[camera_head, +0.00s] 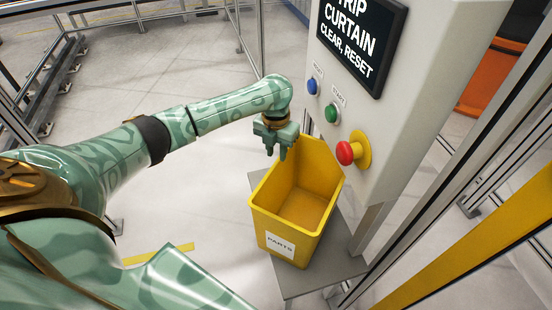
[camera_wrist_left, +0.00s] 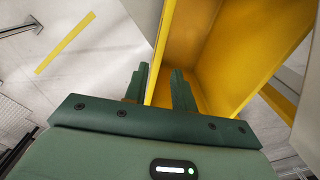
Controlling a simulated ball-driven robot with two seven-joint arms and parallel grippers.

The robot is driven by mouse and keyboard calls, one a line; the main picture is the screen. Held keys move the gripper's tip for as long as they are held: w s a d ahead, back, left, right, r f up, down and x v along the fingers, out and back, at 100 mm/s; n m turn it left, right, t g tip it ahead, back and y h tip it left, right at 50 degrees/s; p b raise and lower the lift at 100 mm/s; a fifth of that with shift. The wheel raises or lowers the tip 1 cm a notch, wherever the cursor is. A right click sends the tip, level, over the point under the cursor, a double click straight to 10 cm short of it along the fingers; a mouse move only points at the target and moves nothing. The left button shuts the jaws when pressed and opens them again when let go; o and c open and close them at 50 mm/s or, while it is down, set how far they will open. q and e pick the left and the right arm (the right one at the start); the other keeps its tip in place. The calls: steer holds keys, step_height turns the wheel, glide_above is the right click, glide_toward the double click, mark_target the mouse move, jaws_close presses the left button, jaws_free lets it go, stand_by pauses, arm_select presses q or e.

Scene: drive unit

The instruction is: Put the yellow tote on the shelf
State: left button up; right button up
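The yellow tote (camera_head: 285,228), open at the top and with a PARTS label on its front, appears empty. It stands upright on a grey flat surface (camera_head: 340,268) beside the control panel; I cannot tell whether this is the shelf. My left gripper (camera_head: 277,153) points down at the tote's back left rim. In the left wrist view my left gripper (camera_wrist_left: 160,82) has its two fingers apart, with the edge of the yellow tote (camera_wrist_left: 210,45) between or just beyond them. I cannot tell whether they touch it. My right gripper is not in view.
The grey control panel (camera_head: 395,130) stands close behind and right of the tote, with a blue button (camera_head: 313,86), a green button (camera_head: 332,112) and a red stop button (camera_head: 347,153). Metal posts and a yellow bar (camera_head: 470,258) are at right. Left floor is open.

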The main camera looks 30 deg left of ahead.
arm_select(q)
step_height(320, 180, up, 6)
steer(key=shift+f+p, duration=0.1)
steer(key=shift+p, duration=0.6)
stand_by(1.6)
